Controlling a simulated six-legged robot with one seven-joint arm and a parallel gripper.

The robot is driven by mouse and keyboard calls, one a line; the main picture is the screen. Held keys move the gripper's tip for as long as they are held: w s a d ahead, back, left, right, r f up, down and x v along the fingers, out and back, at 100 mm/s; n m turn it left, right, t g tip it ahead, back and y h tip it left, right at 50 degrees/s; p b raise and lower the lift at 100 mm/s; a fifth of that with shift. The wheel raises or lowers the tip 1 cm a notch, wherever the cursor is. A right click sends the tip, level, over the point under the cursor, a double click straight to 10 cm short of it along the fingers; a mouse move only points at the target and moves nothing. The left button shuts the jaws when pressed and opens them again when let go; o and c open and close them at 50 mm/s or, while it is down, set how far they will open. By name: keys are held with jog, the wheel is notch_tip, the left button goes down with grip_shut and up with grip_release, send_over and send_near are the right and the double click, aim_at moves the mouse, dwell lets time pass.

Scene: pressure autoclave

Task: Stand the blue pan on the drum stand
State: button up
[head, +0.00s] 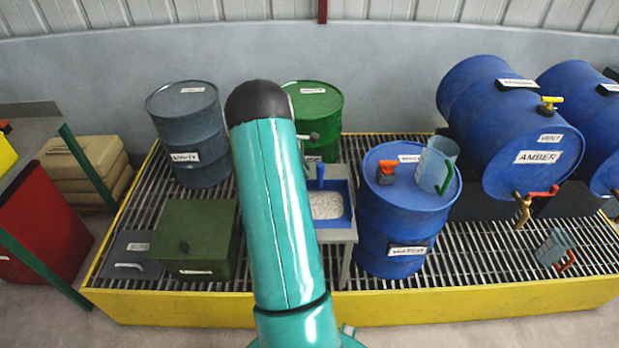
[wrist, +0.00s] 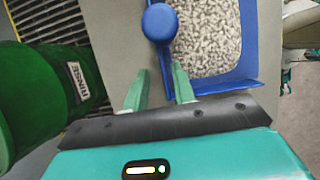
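The blue pan (head: 346,217) holds pale granules and sits on a grey side table (head: 345,262). The handle is just beyond the fingertips; I cannot tell the height gap. The dark drum stand (head: 478,203) is under the blue AMBER drum (head: 520,165). My arm hides part of the pan's surroundings in the head view.
A blue upright drum (head: 405,220) carrying a pale jug (head: 436,165) stands right of the table. A green RINSE drum (wrist: 45,95) is at left in the wrist view. A green box (head: 195,240) and another jug (head: 556,250) sit on the grating.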

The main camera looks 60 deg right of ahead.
jog(key=w+a+r+m+t, duration=0.1)
jog(key=w+a+r, duration=0.3)
jog(key=a+r, duration=0.25)
jog(key=w+a+r+t, duration=0.1)
jog(key=w+a+r, duration=0.4)
jog(key=r, duration=0.3)
jog(key=w+a+r+m+t, duration=0.1)
jog(key=a+r, duration=0.4)
jog(key=a, duration=0.3)
jog(key=w+a+r+m+t, duration=0.15)
jog(key=a+r, duration=0.25)
jog(key=a, duration=0.4)
jog(key=s+a+r+t, duration=0.1)
jog(key=s+a, duration=0.3)
jog(key=a, duration=0.5)
jog(key=s+a+r+m+t+y, duration=0.1)
jog(key=s+a+r+t, duration=0.1)
jog(key=s+a, duration=0.3)
jog(key=s+a+r+m+t+y, duration=0.1)
jog(key=s+a, duration=0.3)
jog(key=a, duration=1)
jog(key=shift+s+r+t, duration=0.25)
jog(key=shift+r+t, duration=0.05)
jog(key=shift+t, duration=0.25)
